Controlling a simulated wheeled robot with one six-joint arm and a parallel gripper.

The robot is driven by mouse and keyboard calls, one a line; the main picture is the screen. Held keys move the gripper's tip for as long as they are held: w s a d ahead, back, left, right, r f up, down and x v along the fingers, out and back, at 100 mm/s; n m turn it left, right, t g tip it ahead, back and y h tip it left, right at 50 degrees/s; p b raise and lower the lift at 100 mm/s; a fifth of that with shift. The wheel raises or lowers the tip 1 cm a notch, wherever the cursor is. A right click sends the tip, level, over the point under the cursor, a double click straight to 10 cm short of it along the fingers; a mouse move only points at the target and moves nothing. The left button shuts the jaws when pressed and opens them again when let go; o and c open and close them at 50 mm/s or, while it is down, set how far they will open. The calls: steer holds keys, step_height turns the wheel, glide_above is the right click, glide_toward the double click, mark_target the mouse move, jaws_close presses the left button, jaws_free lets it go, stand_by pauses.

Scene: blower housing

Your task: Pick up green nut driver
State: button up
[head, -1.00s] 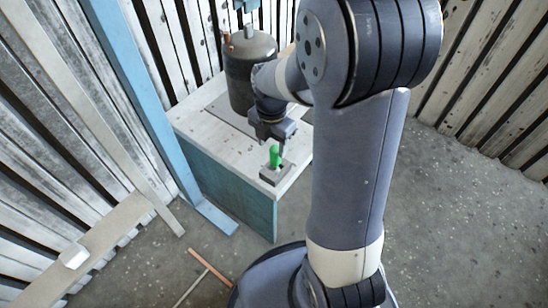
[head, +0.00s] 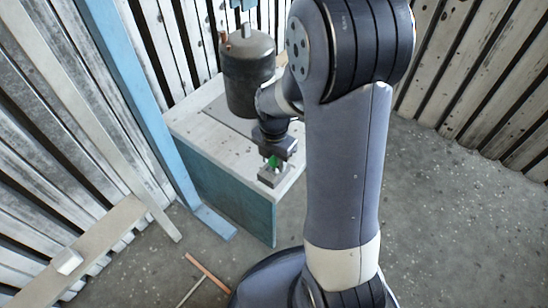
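The green nut driver (head: 273,162) stands in a small grey holder (head: 269,180) near the front corner of the table. Only part of its green handle shows; the rest is covered by my gripper. My gripper (head: 275,160) points down over the holder, with its fingers at the handle. The fingers are small and partly merged with the handle, so I cannot tell whether they are closed on it.
A dark cylindrical tank (head: 248,75) stands at the back of the white-topped table (head: 205,135), behind my gripper. A blue post (head: 135,95) rises left of the table. A slatted wall (head: 480,85) stands at the right, with clear concrete floor (head: 450,210) before it.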

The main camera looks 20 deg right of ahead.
jaws_close()
step_height(320, 180, up, 10)
steer(key=p, duration=0.3)
stand_by(0.3)
